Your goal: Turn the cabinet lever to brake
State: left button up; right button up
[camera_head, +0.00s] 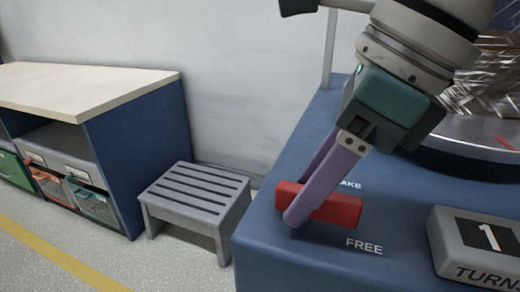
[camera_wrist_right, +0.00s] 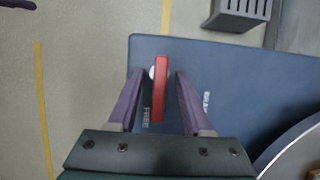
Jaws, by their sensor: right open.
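The red lever (camera_head: 338,210) lies on the blue cabinet top (camera_head: 290,248), between the words BRAKE behind it and FREE in front of it. In the right wrist view the lever (camera_wrist_right: 160,95) is a red bar running up the picture, nearer FREE than BRAKE. My right gripper (camera_head: 301,199) is open, with one purple finger on each side of the lever. In the right wrist view its fingers (camera_wrist_right: 160,74) show gaps to the lever on both sides. The far finger is partly hidden in the head view.
A grey box marked 1 and TURNS (camera_head: 478,248) sits on the cabinet to the right. Behind it is a round turntable-like part (camera_head: 470,133). A grey slatted step (camera_head: 196,196) and a blue workbench with bins (camera_head: 150,125) stand to the left.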

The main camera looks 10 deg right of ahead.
jog(key=shift+c, duration=0.3)
grip_shut()
